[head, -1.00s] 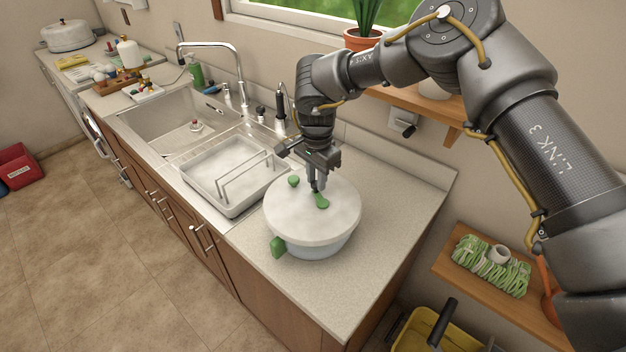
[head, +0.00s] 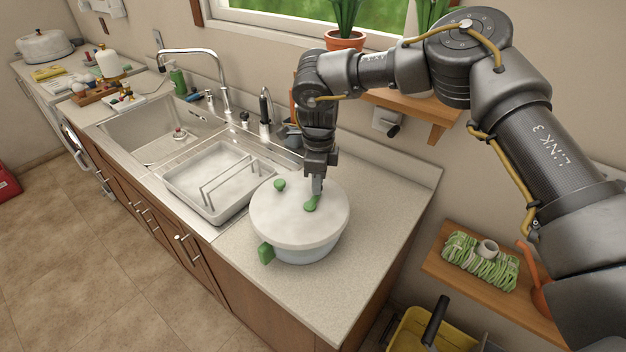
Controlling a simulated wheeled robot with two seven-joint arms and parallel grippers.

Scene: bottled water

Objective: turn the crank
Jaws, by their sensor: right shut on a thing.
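A salad-spinner-like bowl (head: 305,254) with a round white lid (head: 298,225) stands on the counter, right of the dish rack. A green crank part (head: 311,204) lies near the middle of the lid, and a green knob (head: 280,184) sits near its far left edge. A green handle (head: 266,254) sticks out at the bowl's front left. My right gripper (head: 317,188) points down over the lid, shut on the green crank part. Its fingers partly hide that part, so the exact contact is hard to see. My left gripper is not in view.
A white dish rack (head: 212,207) stands close to the bowl's left, beside the sink (head: 155,135) and tall faucet (head: 215,60). A wooden shelf (head: 415,108) is behind my right arm. The counter (head: 375,200) right of the bowl is clear.

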